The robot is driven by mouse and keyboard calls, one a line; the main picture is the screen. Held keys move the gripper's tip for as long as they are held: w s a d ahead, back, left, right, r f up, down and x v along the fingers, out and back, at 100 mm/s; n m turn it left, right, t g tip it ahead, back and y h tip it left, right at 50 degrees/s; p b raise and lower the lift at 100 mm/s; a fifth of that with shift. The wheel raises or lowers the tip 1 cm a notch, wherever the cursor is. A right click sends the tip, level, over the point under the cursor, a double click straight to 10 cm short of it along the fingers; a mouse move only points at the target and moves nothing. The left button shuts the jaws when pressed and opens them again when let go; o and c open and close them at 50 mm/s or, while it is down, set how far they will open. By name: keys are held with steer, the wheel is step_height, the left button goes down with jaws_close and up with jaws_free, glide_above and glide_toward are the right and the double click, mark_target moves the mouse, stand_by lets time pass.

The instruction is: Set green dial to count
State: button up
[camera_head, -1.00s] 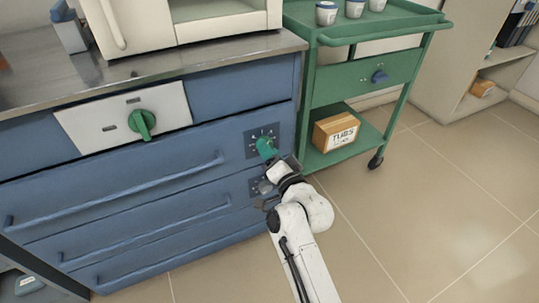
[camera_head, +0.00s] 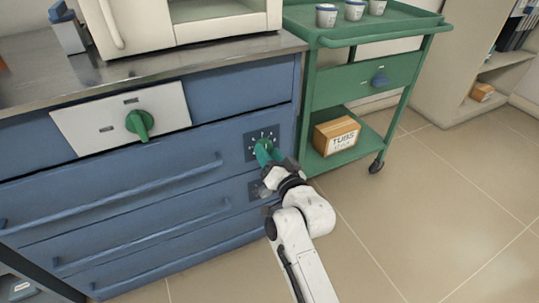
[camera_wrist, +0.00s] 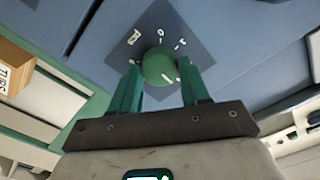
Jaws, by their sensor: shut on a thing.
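A round green dial (camera_wrist: 158,67) sits on a dark square plate (camera_wrist: 145,24) with several white marks around it; a pale pointer line shows on its face near the lower right. The plate is also at the right end of the blue cabinet front in the head view (camera_head: 249,146). My gripper (camera_wrist: 160,73) has its two green fingers on either side of this dial, shut on it. In the head view my gripper (camera_head: 265,150) hides most of the dial. A second green dial (camera_head: 140,124) is on a white panel (camera_head: 85,130) to the left. The small labels are unreadable.
Drawer handles (camera_head: 120,190) jut from the blue cabinet. The floor at right is clear.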

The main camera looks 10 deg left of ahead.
steer(key=shift+f, duration=0.15)
steer(key=o, duration=1.1)
steer(key=shift+c, duration=0.2)
steer(key=p+v, duration=0.2)
steer(key=v, duration=0.9)
steer(key=shift+w, duration=0.1)
